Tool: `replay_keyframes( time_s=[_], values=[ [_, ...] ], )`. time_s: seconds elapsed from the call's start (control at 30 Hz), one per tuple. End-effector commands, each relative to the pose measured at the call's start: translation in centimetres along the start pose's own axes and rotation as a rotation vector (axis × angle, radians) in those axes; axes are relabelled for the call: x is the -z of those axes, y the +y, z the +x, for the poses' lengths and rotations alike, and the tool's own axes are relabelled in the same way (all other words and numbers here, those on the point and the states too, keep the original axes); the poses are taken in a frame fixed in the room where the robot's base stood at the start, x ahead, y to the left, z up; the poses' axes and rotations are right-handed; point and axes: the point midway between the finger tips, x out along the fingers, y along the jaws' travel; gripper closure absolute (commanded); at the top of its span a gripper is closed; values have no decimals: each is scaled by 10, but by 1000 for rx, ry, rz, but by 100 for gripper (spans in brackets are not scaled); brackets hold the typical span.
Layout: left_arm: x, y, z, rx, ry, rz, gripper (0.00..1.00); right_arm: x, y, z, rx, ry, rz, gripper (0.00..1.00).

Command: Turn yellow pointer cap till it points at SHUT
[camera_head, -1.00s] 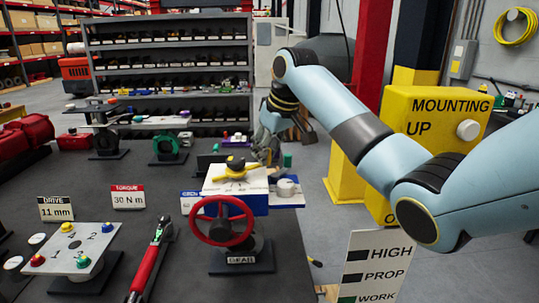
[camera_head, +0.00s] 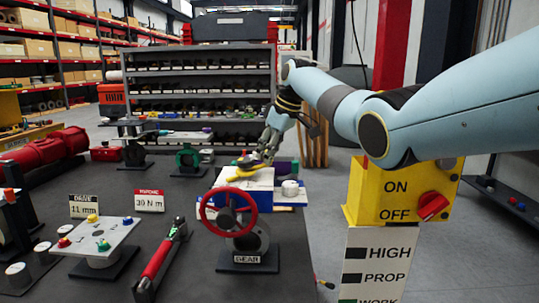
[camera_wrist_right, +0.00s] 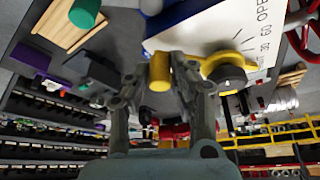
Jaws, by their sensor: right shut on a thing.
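The yellow pointer cap (camera_head: 246,164) sits on the white dial plate on top of the blue actuator box (camera_head: 262,204). In the right wrist view the cap (camera_wrist_right: 208,66) has a dark round hub, and its arm ends in a yellow post (camera_wrist_right: 160,72). My right gripper (camera_head: 266,156) is at the cap; in the wrist view its two fingers (camera_wrist_right: 160,76) are shut on the yellow post. The dial (camera_wrist_right: 215,30) shows OPEN, 60 and 30 at its right side; SHUT is not legible. My left gripper is not in view.
A red handwheel (camera_head: 229,212) stands in front of the actuator box. A red-handled wrench (camera_head: 160,262) and a plate with coloured knobs (camera_head: 97,236) lie left. A yellow ON/OFF box (camera_head: 400,200) stands right.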

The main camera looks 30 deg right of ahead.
Motion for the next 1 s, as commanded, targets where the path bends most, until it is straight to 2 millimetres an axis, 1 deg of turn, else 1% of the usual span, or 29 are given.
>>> replay_keyframes(
  time_s=[0.03, 0.1, 0.2, 0.3, 0.37, 0.47, 0.57, 0.67, 0.9, 1.0],
  values=[
    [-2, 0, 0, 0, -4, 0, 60, 0, 0, 0, 0, 1, 0, 77],
    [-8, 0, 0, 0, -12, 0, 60, 0, 0, 0, 0, 1, 1, 67],
    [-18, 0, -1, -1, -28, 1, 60, 0, 0, 0, 0, 1, 1, 56],
    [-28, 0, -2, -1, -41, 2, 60, 0, 0, 0, 0, 1, 1, 56],
    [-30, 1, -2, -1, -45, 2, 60, 0, 0, 0, 0, 0, 1, 56],
    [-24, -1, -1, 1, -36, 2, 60, 0, 0, -1, -1, 1, 1, 56],
    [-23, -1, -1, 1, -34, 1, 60, 0, 1, -9, -3, 2, 1, 56],
    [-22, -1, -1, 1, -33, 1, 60, 0, 1, -25, -4, 3, 1, 56],
    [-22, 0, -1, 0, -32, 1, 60, 0, 1, -80, -4, 3, 0, 56],
    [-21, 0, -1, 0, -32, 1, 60, 0, 0, -98, -3, 3, 1, 56]
  ],
)
